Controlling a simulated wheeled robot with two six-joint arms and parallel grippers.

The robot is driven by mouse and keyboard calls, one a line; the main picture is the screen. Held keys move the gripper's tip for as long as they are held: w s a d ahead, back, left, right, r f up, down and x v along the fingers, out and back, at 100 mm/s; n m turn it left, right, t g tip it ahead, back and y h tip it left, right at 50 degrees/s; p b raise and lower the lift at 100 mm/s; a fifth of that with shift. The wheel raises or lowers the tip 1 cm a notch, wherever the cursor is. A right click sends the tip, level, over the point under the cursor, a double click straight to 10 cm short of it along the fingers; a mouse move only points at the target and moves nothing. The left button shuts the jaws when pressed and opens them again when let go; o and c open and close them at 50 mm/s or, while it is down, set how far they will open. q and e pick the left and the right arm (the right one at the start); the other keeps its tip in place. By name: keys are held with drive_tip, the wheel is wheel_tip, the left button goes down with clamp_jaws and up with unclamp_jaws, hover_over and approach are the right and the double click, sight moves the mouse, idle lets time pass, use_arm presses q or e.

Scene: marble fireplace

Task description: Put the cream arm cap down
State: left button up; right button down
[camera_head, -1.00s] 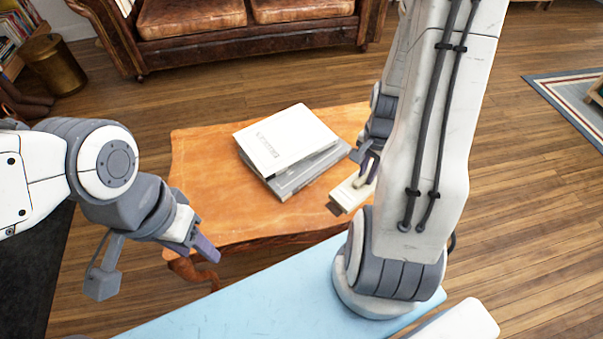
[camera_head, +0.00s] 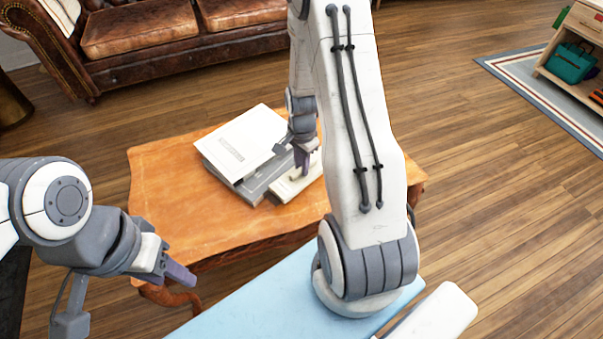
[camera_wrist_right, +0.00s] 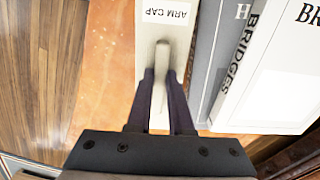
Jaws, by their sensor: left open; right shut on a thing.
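The cream arm cap (camera_head: 292,186) is at the right side of the wooden coffee table, beside the stacked books. It also shows in the right wrist view (camera_wrist_right: 167,32), with an "ARM CAP" label at its far end. My right gripper (camera_head: 304,165) is shut on its raised middle part; in the right wrist view the purple fingers (camera_wrist_right: 162,85) stand on either side of that part. I cannot tell whether the cap touches the table top. My left gripper (camera_head: 178,272) is open and empty, in front of the table's left side.
A white book (camera_head: 240,140) lies on a grey book (camera_head: 262,182) on the coffee table (camera_head: 165,190), right beside the cap. The table's left part is bare. A light blue surface (camera_head: 265,300) lies in front. A leather sofa (camera_head: 150,40) stands behind, a shelf unit (camera_head: 585,25) at the far right.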

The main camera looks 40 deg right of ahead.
drive_tip(key=shift+f+b, duration=0.35)
drive_tip(key=shift+f, duration=1.2)
drive_tip(key=c, duration=0.8)
unclamp_jaws()
drive_tip(key=shift+f, duration=0.15)
wheel_tip(320, 180, up, 12)
drive_tip(key=p, duration=0.3)
drive_tip(key=shift+r+p, duration=0.2)
drive_tip(key=shift+p, duration=0.2)
